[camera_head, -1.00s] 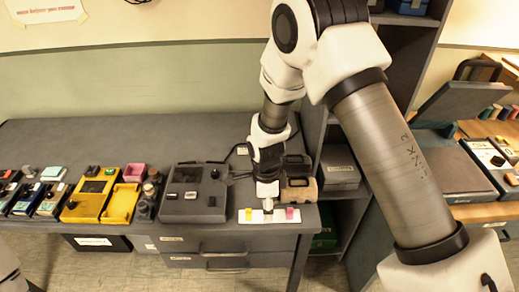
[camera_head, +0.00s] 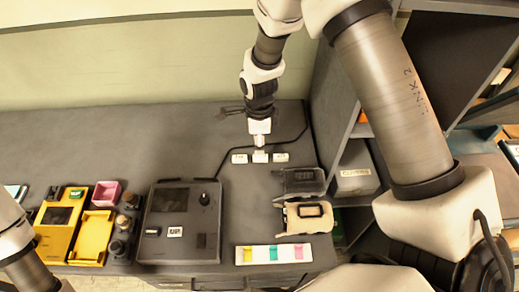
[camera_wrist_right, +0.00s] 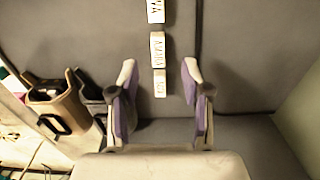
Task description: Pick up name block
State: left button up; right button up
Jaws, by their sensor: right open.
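Three small white name blocks lie in a row on the grey desk: a left one (camera_head: 239,158), a middle one (camera_head: 260,157) and a right one (camera_head: 281,157). My right gripper (camera_head: 260,146) points down over the middle of the row in the head view. Its two purple-lined fingers (camera_wrist_right: 158,75) are apart with nothing gripped. My left arm shows at the lower left, but its gripper is out of view.
A white strip (camera_head: 245,262) with yellow, teal and pink pieces lies at the desk's front edge. A beige case (camera_head: 308,217) and a grey console (camera_head: 178,245) stand nearby. A black cable (camera_head: 232,162) runs around the blocks. A shelf stands right.

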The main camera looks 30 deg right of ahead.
jog(key=f, duration=0.3)
jog(key=f+p, duration=0.1)
jog(key=f, duration=0.1)
jog(key=shift+d+f, duration=0.25)
jog(key=shift+f, duration=0.1)
jog(key=shift+s+a+r, duration=0.1)
jog(key=shift+s+r, duration=0.1)
jog(key=shift+s, duration=0.05)
jog(key=shift+c, duration=1.3)
jog(key=c, duration=0.6)
jog(key=shift+r, duration=0.1)
